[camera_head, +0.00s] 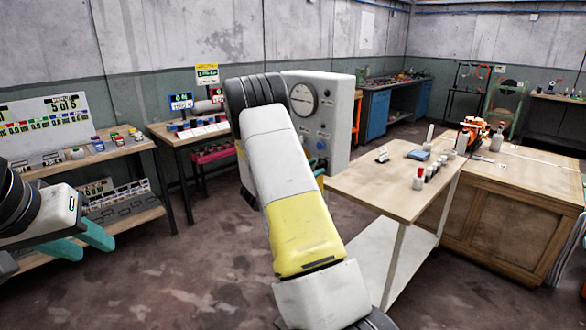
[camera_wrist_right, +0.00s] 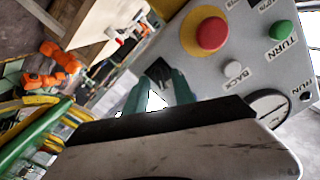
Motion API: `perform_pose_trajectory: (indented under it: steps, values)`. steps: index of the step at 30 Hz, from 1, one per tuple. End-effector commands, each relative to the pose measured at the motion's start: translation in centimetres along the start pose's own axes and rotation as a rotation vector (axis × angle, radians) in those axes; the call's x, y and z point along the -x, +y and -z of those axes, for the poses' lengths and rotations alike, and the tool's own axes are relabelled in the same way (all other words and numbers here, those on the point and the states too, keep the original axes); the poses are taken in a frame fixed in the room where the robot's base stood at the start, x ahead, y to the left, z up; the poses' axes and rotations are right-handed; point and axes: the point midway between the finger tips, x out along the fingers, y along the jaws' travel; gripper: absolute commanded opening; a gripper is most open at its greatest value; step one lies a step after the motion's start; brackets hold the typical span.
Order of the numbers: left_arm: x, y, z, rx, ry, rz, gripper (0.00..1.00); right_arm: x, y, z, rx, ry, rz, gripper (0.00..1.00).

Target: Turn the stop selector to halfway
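The grey-white control panel (camera_head: 336,120) stands in the middle of the head view, partly covered by my right arm. Its face fills the upper right of the right wrist view (camera_wrist_right: 225,75), tilted. It carries a red button (camera_wrist_right: 211,33) on a yellow base, a green button (camera_wrist_right: 281,29), a white button (camera_wrist_right: 232,69) and a round dial (camera_wrist_right: 268,108). My right gripper (camera_wrist_right: 160,82) has its teal fingers near the panel, with a dark piece (camera_wrist_right: 158,70) at their tips. I cannot tell whether this is the selector or whether it is gripped. My left gripper (camera_head: 82,243) is open and empty, away from the panel.
A wooden-topped table (camera_head: 375,192) with small items stands right of my right arm. A wooden cabinet (camera_head: 500,200) is beyond it. Shelves (camera_head: 130,150) with small blocks stand at the left, near my left gripper. Bare floor lies in front.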

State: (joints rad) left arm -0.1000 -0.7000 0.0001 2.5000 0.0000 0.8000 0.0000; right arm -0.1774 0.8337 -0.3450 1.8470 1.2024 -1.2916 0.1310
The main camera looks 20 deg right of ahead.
Motion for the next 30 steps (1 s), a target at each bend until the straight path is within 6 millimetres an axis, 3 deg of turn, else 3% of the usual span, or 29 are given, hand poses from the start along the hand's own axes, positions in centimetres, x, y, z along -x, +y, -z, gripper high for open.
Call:
perform_pose_trajectory:
  steps: [12, 30]
  values:
    - [0.0, 0.0, 0.0, 0.000, 0.000, 0.000, 0.36, 6.5, -0.1, -0.1, 0.001, -0.003, 0.003, 0.31]
    - [0.0, 0.0, 0.0, 0.000, 0.000, 0.000, 0.36, 7.2, -0.2, 0.0, -0.004, -0.011, 0.004, 0.31]
